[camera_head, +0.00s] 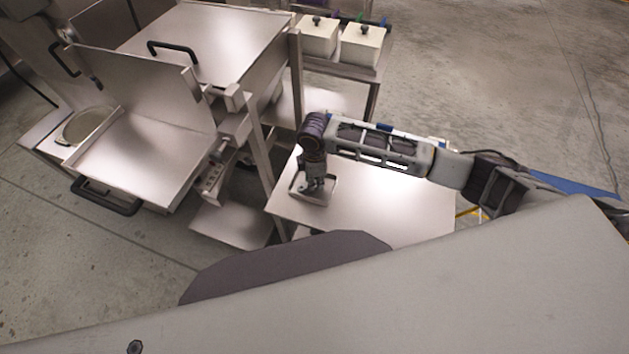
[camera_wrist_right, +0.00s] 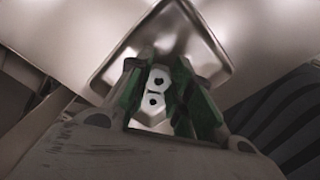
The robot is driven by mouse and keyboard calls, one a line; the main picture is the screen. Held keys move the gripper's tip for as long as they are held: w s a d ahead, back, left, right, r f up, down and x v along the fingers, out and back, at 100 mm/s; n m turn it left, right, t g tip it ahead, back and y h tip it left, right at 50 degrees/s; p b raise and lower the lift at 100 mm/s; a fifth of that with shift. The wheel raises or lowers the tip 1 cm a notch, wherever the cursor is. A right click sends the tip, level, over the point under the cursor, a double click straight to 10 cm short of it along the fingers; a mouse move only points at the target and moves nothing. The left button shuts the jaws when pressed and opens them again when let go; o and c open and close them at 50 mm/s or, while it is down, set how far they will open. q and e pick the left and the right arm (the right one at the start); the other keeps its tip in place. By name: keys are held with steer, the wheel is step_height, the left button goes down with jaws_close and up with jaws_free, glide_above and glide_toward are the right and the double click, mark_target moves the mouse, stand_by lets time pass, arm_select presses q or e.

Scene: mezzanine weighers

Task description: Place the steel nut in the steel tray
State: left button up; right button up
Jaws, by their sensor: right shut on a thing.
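The steel tray (camera_head: 326,200) is a small, shallow, square tray on the steel table, near its left end. My right gripper (camera_head: 314,188) points down over the tray, with its fingertips low and close to the tray floor. In the right wrist view the tray (camera_wrist_right: 209,36) lies beyond the green-padded fingers (camera_wrist_right: 158,72). The fingers are shut on a small pale metal piece with dark holes (camera_wrist_right: 156,86), which I take to be the steel nut; the fingers hide much of it. I cannot tell whether it touches the tray floor. My left gripper is not in view.
The steel table (camera_head: 400,205) is bare to the right of the tray. A large steel weigher (camera_head: 145,150) with black handles stands at the left. Two white lidded boxes (camera_head: 362,42) sit on a rack at the back.

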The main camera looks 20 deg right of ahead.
steer(key=shift+f, duration=0.5)
steer(key=o, duration=0.9)
steer(key=shift+f, duration=0.1)
step_height(320, 180, up, 12)
stand_by(0.4)
stand_by(0.4)
